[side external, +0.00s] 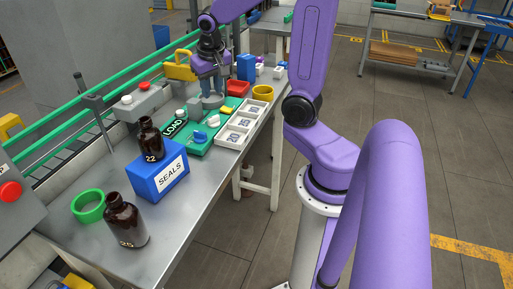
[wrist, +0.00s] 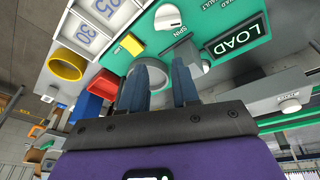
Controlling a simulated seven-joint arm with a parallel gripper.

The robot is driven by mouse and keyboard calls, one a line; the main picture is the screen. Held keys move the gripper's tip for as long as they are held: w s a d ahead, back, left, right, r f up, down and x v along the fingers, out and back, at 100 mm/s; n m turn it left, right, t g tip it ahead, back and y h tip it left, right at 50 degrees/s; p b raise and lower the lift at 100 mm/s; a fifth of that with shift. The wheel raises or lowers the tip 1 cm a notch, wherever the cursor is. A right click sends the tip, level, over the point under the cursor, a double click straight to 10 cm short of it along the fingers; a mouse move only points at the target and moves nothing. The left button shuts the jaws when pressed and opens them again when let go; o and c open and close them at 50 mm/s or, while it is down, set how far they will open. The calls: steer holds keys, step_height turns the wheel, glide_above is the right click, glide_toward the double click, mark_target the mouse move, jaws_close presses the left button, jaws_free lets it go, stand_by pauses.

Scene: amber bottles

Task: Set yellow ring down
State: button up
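The yellow ring (side external: 263,92) stands on the grey bench near its right edge, just beyond the white compartment tray (side external: 243,124). In the wrist view the ring (wrist: 67,65) is at the left, well apart from my fingers. My gripper (side external: 211,88) points down over the far part of the green LOAD board (side external: 196,146). In the wrist view my gripper (wrist: 165,75) has its two blue-grey fingers apart, with nothing visibly held between them. A grey round part of the board (wrist: 146,55) shows just past the fingertips, and whether they touch it is unclear.
A red bin (side external: 238,88) and a blue box (side external: 246,67) stand near the ring. A blue SEALS box (side external: 159,177), amber bottles (side external: 126,221) and a green ring (side external: 88,206) occupy the near bench. A green rail (side external: 95,100) runs along the left.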

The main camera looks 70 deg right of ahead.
steer(key=s+a+f+n+y, duration=0.1)
steer(key=s+a+n, duration=0.35)
steer(key=a, duration=0.25)
steer(key=s+a+n+y, duration=0.1)
steer(key=s+a+n, duration=0.3)
steer(key=a+n, duration=0.25)
steer(key=s+a+n+g, duration=0.1)
steer(key=s+a+n, duration=0.1)
steer(key=s+n, duration=0.2)
steer(key=s+a+f+n, duration=0.1)
steer(key=s+a+n, duration=0.2)
steer(key=s, duration=0.5)
steer(key=shift+a+f+n+g+y, duration=0.15)
steer(key=shift+a+n+g+y, duration=0.15)
steer(key=shift+n+g, duration=0.1)
